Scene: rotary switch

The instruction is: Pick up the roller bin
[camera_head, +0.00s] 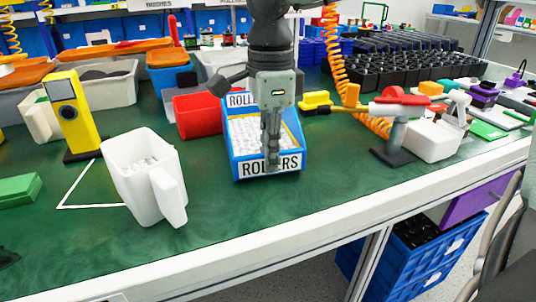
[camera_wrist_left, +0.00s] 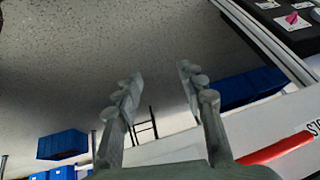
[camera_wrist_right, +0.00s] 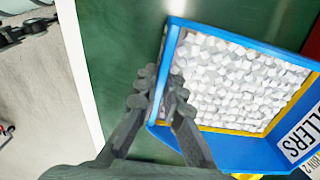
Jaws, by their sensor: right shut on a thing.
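The roller bin (camera_head: 241,167) is a blue open bin labelled "ROLLERS", full of small white rollers. It stands upright on the green table, a little right of the middle in the head view. My right gripper (camera_head: 271,153) comes down from above and is shut on the bin's front wall. In the right wrist view the fingers (camera_wrist_right: 162,98) pinch the blue wall of the bin (camera_wrist_right: 215,137), with the rollers beside them. My left gripper (camera_wrist_left: 157,78) is open and empty in the left wrist view, over floor and table edge; it is out of the head view.
A red bin (camera_head: 198,116) stands close behind the roller bin at left. A white container (camera_head: 142,172) with white pieces stands to the left. A grey stand (camera_head: 392,150) and a white box (camera_head: 434,140) are at right. Green tabletop in front is clear.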

